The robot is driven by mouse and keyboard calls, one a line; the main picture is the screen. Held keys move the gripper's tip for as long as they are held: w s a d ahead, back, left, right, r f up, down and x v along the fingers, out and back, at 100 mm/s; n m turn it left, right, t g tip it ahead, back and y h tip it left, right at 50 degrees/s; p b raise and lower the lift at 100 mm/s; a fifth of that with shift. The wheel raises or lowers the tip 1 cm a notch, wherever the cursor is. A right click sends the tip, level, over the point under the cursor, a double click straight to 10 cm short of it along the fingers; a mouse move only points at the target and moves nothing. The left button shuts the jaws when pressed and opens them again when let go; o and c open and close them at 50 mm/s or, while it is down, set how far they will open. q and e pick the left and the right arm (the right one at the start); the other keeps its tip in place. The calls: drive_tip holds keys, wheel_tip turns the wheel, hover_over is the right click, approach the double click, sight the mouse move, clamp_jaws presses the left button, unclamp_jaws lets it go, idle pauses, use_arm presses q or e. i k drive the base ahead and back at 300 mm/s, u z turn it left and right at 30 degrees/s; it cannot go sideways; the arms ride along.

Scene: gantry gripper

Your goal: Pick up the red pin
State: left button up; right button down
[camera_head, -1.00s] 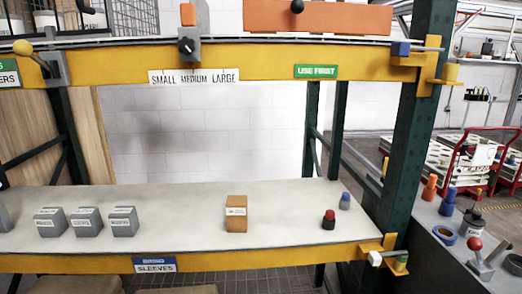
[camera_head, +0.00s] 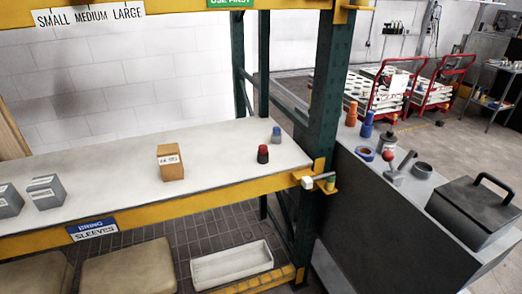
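A small pin with a red top and a black lower part (camera_head: 263,154) stands upright on the white shelf (camera_head: 222,158), near its right end. A blue and grey pin (camera_head: 276,135) stands just behind it to the right. Neither of my grippers shows in the head view.
An orange-brown box (camera_head: 170,163) and grey blocks (camera_head: 45,192) stand left on the shelf. A green post (camera_head: 322,95) rises at its right end. The dark counter (camera_head: 350,175) holds orange pins (camera_head: 351,114), blue pins, a red-knobbed lever (camera_head: 389,157) and a grey handled case (camera_head: 475,212).

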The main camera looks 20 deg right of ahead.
sight(263, 148)
drive_tip(key=k, duration=0.45)
drive_tip(key=z, duration=0.5)
drive_tip(key=i, duration=1.65)
drive_tip(key=u, duration=0.6)
